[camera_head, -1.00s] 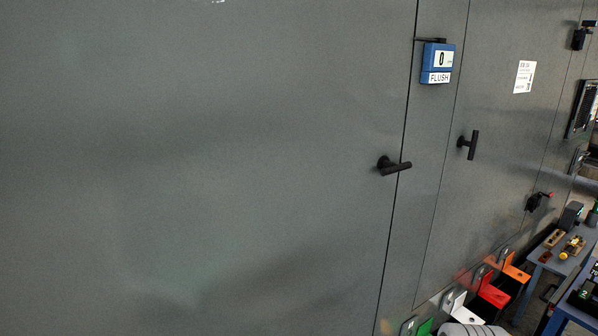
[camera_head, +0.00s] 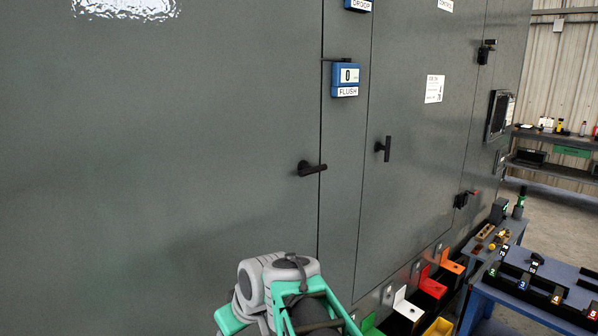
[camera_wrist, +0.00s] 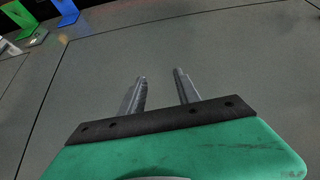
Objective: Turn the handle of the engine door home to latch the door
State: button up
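The engine door is the large grey panel (camera_head: 200,150) filling the left of the head view. A second door (camera_head: 415,150) to the right has a black handle (camera_head: 384,150) that stands upright. My gripper shows in the wrist view (camera_wrist: 160,82), with two grey fingers apart and nothing between them. It faces the grey panelling, and no handle shows there. In the head view my grey and green arm is low in the middle, below the handle; the fingers cannot be made out there.
Coloured brackets, including a red one (camera_head: 432,284), line the foot of the enclosure. A blue bench (camera_head: 540,300) with parts stands at lower right. Space before the handle looks clear.

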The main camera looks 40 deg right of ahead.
jog(key=w+d+r+t+h, duration=0.1)
jog(key=w+d+r+t, duration=0.15)
jog(key=d, duration=0.55)
jog(key=w+d+r+t, duration=0.1)
jog(key=w+d+r, duration=0.15)
jog(key=d, duration=0.55)
jog(key=n+t, duration=0.8)
jog(key=n, duration=0.3)
send_near(315, 170)
jog(key=w, duration=0.4)
jog(key=shift+y, duration=0.5)
jog(key=w+p, duration=0.1)
jog(key=w, duration=0.2)
jog(key=w+p, duration=0.1)
jog(key=w, duration=0.2)
jog(key=shift+w+d+f, duration=0.15)
jog(key=shift+w+f, duration=0.05)
jog(key=shift+w, duration=0.2)
jog(key=shift+w+f, duration=0.1)
jog(key=shift+w, duration=0.2)
jog(key=shift+c, duration=0.2)
